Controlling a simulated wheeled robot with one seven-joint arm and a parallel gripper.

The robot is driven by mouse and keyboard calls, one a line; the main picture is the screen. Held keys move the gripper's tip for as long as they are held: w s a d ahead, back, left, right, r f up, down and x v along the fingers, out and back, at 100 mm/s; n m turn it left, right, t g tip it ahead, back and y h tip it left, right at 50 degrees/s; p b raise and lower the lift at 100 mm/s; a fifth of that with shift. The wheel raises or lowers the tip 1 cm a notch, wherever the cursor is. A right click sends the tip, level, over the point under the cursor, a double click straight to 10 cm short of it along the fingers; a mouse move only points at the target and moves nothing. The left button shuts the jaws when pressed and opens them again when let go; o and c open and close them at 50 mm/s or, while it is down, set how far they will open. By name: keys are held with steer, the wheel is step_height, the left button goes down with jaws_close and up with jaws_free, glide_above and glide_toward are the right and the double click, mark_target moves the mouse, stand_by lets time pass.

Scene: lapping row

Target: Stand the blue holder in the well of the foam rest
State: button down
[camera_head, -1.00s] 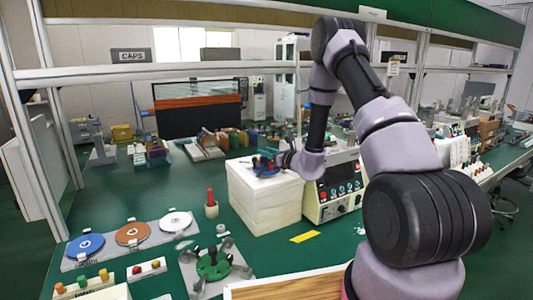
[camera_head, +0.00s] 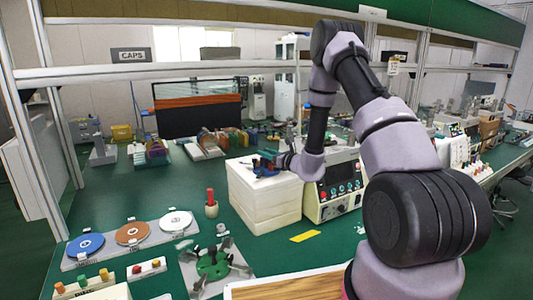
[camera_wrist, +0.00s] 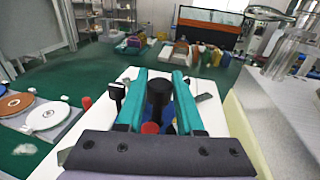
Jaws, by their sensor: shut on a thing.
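The foam rest appears as a white stacked block (camera_head: 262,205) at the middle of the bench, left of the control box. Its white top also shows in the wrist view (camera_wrist: 205,108). My gripper (camera_wrist: 160,78) has two teal fingers and is over the top of the white block. Between the fingers stands a dark cylinder (camera_wrist: 158,90), with a bit of the blue holder (camera_wrist: 171,128) low behind it. My gripper is shut on the holder, which it largely hides. A red round part (camera_wrist: 150,128) shows beside the blue. I cannot make out the well.
A control box (camera_head: 335,188) stands close to the block's right. A red-handled tool in a small cup (camera_head: 211,205) stands to its left. Colored discs (camera_head: 132,233) and a green fixture (camera_head: 212,264) lie at front left. Bench at left is partly clear.

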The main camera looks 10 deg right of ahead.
steer(key=shift+f, duration=0.7)
steer(key=shift+c, duration=2.3)
jaws_free()
steer(key=shift+f, duration=0.1)
steer(key=shift+s, duration=0.15)
steer(key=v, duration=1)
steer(key=shift+s+d, duration=0.25)
